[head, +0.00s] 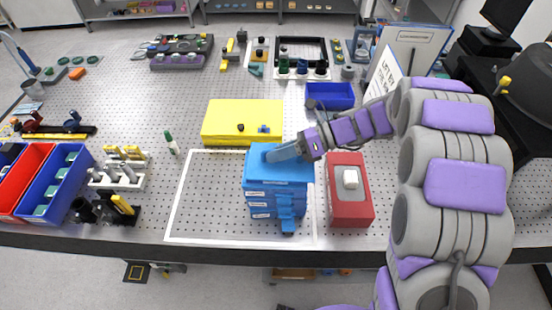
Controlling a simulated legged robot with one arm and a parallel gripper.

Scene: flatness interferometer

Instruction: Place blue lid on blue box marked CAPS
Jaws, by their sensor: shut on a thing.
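The blue lid (262,172) is at the top of the blue box (262,203), roughly level and over it. I cannot tell whether it is fully seated or slightly above. The box stands inside a white outlined rectangle near the front of the table and has several white labels, too small to read. A blue latch-like piece hangs at its front right. My gripper (283,153) reaches in from the right and is shut on the lid at its top. The fingertips are hard to separate from the blue lid.
A red box with a white knob (350,200) stands close on the right. A yellow case (242,120) lies behind, and an open blue bin (330,95) is behind right. Red and blue bins (60,180) stand at far left. The outlined area left of the box is clear.

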